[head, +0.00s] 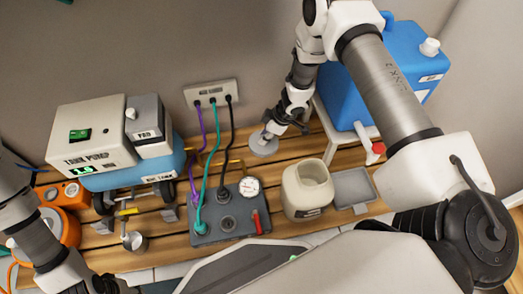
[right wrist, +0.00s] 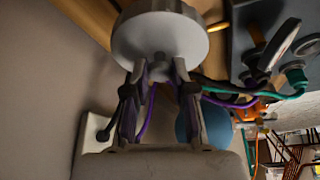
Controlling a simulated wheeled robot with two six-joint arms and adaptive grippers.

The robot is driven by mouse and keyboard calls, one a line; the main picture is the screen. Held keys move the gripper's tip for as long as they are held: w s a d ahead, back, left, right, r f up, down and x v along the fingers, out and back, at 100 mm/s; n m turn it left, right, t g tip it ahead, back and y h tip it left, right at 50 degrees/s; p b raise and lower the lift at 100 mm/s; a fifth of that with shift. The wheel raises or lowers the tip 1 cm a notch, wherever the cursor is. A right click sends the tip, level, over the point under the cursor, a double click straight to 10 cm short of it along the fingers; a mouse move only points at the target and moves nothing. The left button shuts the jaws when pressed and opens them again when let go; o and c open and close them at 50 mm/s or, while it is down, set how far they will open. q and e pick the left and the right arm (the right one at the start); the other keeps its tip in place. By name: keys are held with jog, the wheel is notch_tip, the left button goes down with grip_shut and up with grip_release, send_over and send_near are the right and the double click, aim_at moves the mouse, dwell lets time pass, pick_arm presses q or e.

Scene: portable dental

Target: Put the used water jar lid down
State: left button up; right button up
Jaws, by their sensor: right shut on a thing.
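The used water jar lid (head: 263,144) is a round, pale grey disc. My right gripper (head: 273,128) is shut on it, at the back of the slatted bench. In the right wrist view the lid (right wrist: 160,35) fills the top middle, with the fingertips (right wrist: 158,72) closed on its near side. I cannot tell whether the lid touches the slats. The cream jar (head: 305,192) stands upright with its mouth open, to the right and in front of the lid.
A grey control box (head: 222,232) with hoses and a gauge (head: 249,187) is left of the jar. A small grey tray (head: 355,188) lies right of it. A blue tank (head: 365,85) stands at the back right, the pump unit (head: 92,143) at left. Bare slats surround the lid.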

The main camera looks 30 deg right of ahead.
aim_at(272, 143)
notch_tip(272, 143, down, 10)
jog(key=b, duration=0.6)
jog(key=shift+w+r, duration=0.1)
jog(key=shift+r, duration=0.1)
jog(key=shift+f, duration=0.35)
grip_shut()
jog(key=o, duration=0.9)
grip_release()
jog(key=shift+o, duration=0.2)
jog(key=shift+r, duration=0.1)
jog(key=p+v, duration=0.6)
jog(key=v, duration=0.5)
jog(key=shift+a+r, duration=0.1)
jog(key=shift+r, duration=0.2)
jog(key=shift+d+r+p, duration=0.2)
jog(key=shift+r+p, duration=0.15)
jog(key=shift+p, duration=0.05)
jog(key=shift+r, duration=0.1)
